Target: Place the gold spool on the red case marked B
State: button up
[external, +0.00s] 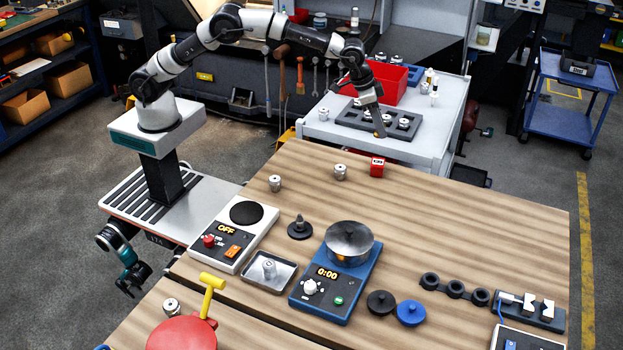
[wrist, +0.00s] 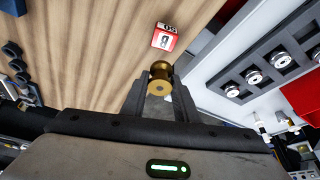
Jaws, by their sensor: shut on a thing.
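My gripper (external: 378,120) is shut on the gold spool (wrist: 160,78), which sits between the fingertips in the wrist view. In the external view the gold spool (external: 380,133) shows small under the fingers, near the front edge of the grey cart. A small red case (external: 377,167) with a white label stands on the wooden table close to its back edge, below the spool in the picture. The red case (wrist: 165,37) also shows beyond the spool in the wrist view, apart from it. I cannot read its mark surely. Its top looks bare.
A dark tray (external: 350,118) with several metal spools lies on the grey cart (external: 325,129), with a red bin (external: 395,84) behind it. Two metal spools (external: 340,172) (external: 275,183) stand on the table left of the case. The table right of the case is clear.

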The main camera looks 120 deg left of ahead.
jog(key=shift+w+a+f, duration=0.2)
jog(key=shift+a, duration=0.05)
notch_tip(320, 180, down, 10)
jog(key=shift+r, duration=0.25)
jog(key=shift+f, duration=0.1)
jog(key=shift+f, duration=0.15)
jog(key=o, duration=1.1)
jog(key=shift+c, duration=0.2)
